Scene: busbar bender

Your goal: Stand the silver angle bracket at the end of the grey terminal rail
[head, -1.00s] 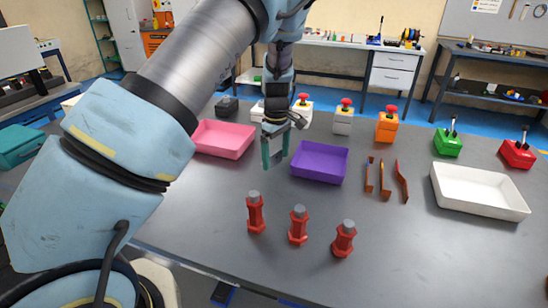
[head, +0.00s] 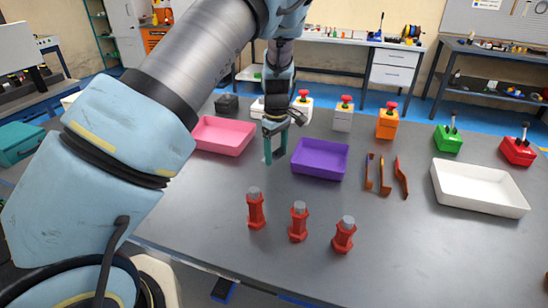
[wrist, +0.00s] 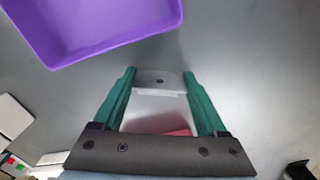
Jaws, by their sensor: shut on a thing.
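My gripper (head: 274,157) is above the grey table between the pink and purple trays, with its teal fingers pointing down. In the wrist view my gripper (wrist: 160,92) is shut on the silver angle bracket (wrist: 158,104). The bracket spans the space between the two fingers. It has a flat plate with a small dark hole near its far edge and a paler face nearer the palm. In the head view the bracket is small and hard to make out between the fingers. I cannot make out a grey terminal rail in either view.
A pink tray (head: 222,136) and purple tray (head: 320,160) flank the gripper. Several upright red posts (head: 298,222) stand in front. Button boxes (head: 343,117) stand behind.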

